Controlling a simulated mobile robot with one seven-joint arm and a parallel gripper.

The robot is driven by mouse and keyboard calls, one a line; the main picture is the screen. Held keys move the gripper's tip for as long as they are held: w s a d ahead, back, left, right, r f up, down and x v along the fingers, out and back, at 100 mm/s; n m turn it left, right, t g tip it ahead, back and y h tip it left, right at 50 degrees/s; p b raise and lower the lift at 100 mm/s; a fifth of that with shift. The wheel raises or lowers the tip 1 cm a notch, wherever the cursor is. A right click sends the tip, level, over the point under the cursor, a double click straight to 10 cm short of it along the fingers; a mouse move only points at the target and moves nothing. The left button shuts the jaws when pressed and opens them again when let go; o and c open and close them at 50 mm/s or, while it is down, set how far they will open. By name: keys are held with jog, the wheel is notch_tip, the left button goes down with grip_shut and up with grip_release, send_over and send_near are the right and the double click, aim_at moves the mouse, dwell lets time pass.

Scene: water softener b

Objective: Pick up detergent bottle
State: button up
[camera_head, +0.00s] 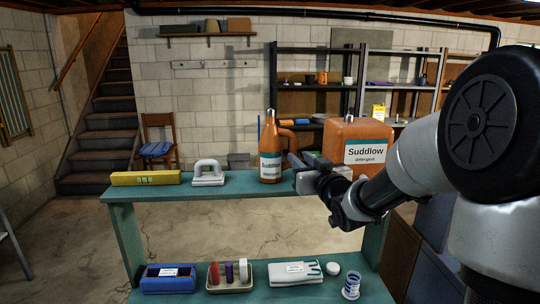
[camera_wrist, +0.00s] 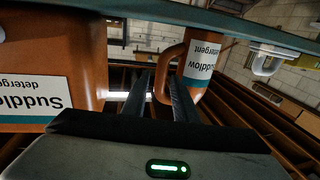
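An orange detergent bottle (camera_head: 270,152) with a side handle and a white and blue label stands upright on the upper teal shelf. It also shows, upside down, in the wrist view (camera_wrist: 198,68), with its handle on the left. A larger orange jug (camera_head: 350,135) labelled "Suddlow detergent" stands to its right and fills the left of the wrist view (camera_wrist: 60,60). My gripper (camera_head: 291,160) reaches in between them, close to the bottle's handle. In the wrist view my gripper (camera_wrist: 161,76) has its fingers apart, with the handle at the fingertips. Whether they touch it is unclear.
On the upper teal shelf (camera_head: 230,184) are a yellow box (camera_head: 146,178) and a white iron-shaped object (camera_head: 208,172). The lower shelf holds a blue box (camera_head: 170,279), a brush tray (camera_head: 230,278), folded cloths (camera_head: 296,272) and a small cup (camera_head: 351,286).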

jog(key=shift+w+a+f, duration=0.1)
jog(key=shift+w+a, duration=0.15)
jog(key=shift+w, duration=0.7)
jog(key=shift+w+a+f, duration=0.1)
jog(key=shift+w+a, duration=0.15)
jog(key=shift+w, duration=0.7)
jog(key=shift+w+a+f, duration=0.1)
jog(key=shift+w+a, duration=0.15)
jog(key=shift+w, duration=0.7)
jog(key=shift+r, duration=0.1)
grip_shut()
